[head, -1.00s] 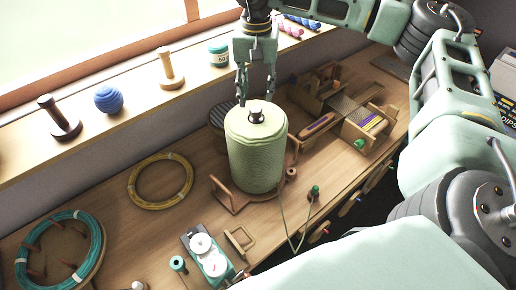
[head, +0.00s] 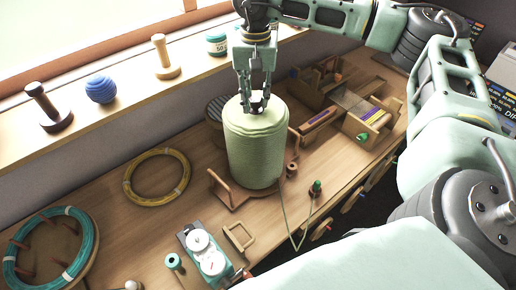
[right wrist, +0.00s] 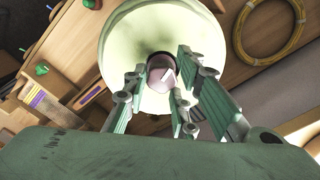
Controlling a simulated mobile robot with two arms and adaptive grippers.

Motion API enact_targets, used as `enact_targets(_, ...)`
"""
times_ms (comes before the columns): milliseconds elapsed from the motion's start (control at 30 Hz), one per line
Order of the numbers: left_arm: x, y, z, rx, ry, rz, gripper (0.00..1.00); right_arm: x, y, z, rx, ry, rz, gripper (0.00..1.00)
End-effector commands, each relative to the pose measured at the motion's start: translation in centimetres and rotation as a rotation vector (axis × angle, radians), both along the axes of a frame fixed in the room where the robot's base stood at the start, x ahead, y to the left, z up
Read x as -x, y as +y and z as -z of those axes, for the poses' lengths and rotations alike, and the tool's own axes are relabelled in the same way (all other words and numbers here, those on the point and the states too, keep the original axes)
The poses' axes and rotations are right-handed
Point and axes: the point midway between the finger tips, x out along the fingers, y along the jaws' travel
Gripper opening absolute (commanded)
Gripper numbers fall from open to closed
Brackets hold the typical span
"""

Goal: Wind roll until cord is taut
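The roll (head: 256,150) is a big pale-green spool standing upright on a wooden holder (head: 222,190), with a dark knob (head: 257,107) on top. A thin green cord (head: 287,218) runs down from the roll to the table's front edge, then bends back up toward a green-topped peg (head: 316,188); it hangs in a slack V. My right gripper (head: 256,96) points down over the roll's top, its fingers apart on both sides of the knob. The right wrist view shows the roll (right wrist: 120,45) and the open fingers (right wrist: 163,75) around its dark centre. My left gripper is out of view.
A yellow coil (head: 157,177) and a teal coil (head: 90,245) lie to the left. A teal device with white dials (head: 204,252) is at the front. Wooden boxes (head: 365,122) stand right of the roll. Spools and a blue ball (head: 100,89) line the sill.

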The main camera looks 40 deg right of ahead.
Motion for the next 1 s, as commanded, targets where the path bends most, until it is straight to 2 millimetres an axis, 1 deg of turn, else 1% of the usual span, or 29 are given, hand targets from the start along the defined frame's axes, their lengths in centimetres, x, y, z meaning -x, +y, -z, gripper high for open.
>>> enact_targets(33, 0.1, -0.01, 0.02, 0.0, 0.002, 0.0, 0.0, -0.07, 0.1, 0.0, -0.003, -0.003, -0.001, 0.15)
enact_targets(200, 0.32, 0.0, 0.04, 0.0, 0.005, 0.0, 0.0, -0.09, 0.15, 0.02, -0.004, -0.003, -0.002, 0.01)
enact_targets(233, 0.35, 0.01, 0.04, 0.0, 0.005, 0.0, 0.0, -0.09, 0.15, 0.02, -0.004, -0.003, -0.002, 0.0)
enact_targets(333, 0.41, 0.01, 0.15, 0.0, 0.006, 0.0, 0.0, -0.07, 0.2, 0.11, -0.004, -0.003, 0.026, 0.0)
enact_targets(533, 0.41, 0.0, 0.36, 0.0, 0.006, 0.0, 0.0, -0.07, 0.25, 0.08, -0.005, -0.003, 0.151, 0.0)
enact_targets(833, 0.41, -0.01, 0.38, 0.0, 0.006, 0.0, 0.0, -0.1, 0.22, 0.08, -0.004, -0.005, 0.174, 0.0)
enact_targets(1000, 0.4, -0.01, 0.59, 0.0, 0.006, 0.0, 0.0, -0.1, 0.24, 0.13, -0.004, -0.004, 0.293, 0.0)
